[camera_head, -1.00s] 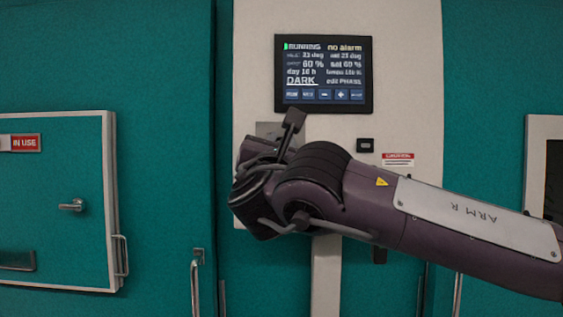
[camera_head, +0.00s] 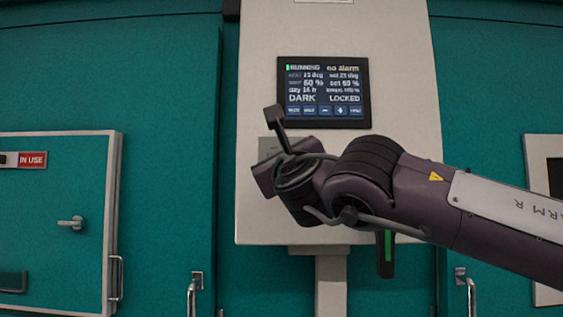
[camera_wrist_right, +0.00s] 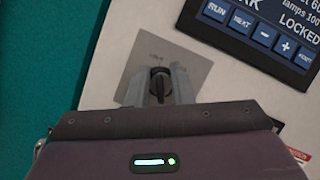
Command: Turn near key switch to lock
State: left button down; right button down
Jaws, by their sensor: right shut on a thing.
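The key switch (camera_wrist_right: 158,84) is a dark round knob on a square metal plate (camera_wrist_right: 178,59), below and left of the display in the right wrist view. My right gripper (camera_wrist_right: 170,80) has its two grey fingers on either side of the key and is shut on it. The key looks roughly upright in that view; the plate's lettering is too blurred to read. In the head view my right arm hides the key, and only part of the plate (camera_head: 265,147) shows. The display (camera_head: 323,92) reads RUNNING, no alarm, DARK and LOCKED. My left gripper is not in view.
The pale control panel (camera_head: 400,80) carries the display and switch between teal chamber walls. A small teal door (camera_head: 60,190) with a lever handle and an IN USE sign is at left. Vertical door handles (camera_head: 193,298) stand below.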

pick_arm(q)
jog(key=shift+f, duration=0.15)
pick_arm(e)
jog(key=shift+f+n, duration=0.1)
jog(key=shift+n, duration=0.3)
jog(key=c, duration=1.6)
grip_release()
jog(key=shift+w, duration=0.1)
